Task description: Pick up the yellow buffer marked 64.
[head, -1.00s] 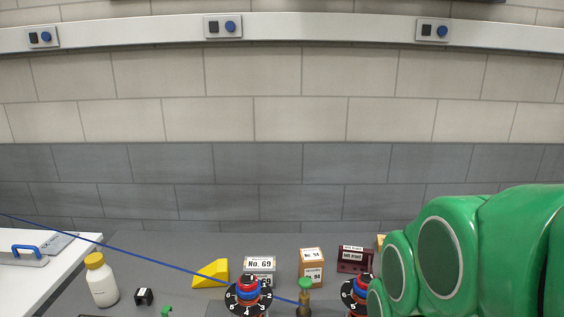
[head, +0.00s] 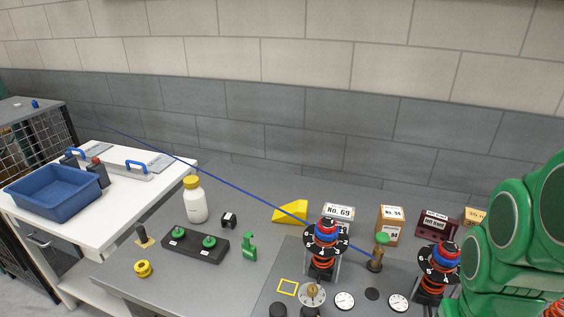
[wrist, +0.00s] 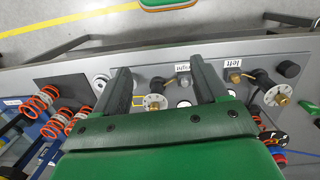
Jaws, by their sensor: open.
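I can read no 64 on any thing in view, so I cannot tell which is the buffer. A small yellow ring-like piece (head: 143,268) lies on the grey bench at the left front in the head view. A yellow wedge (head: 290,211) lies farther back, left of the box marked No. 69 (head: 338,213). A yellowish box (head: 475,217) at the back right is partly hidden by my green arm. My gripper (wrist: 164,82) shows only in the wrist view. Its two dark fingers are apart with nothing held between them, above the bench's fixture panel.
A black block with green knobs (head: 195,243), a white bottle (head: 194,200) and a green bracket (head: 249,247) stand near the ring. A blue tray (head: 52,192) sits on the white side table.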

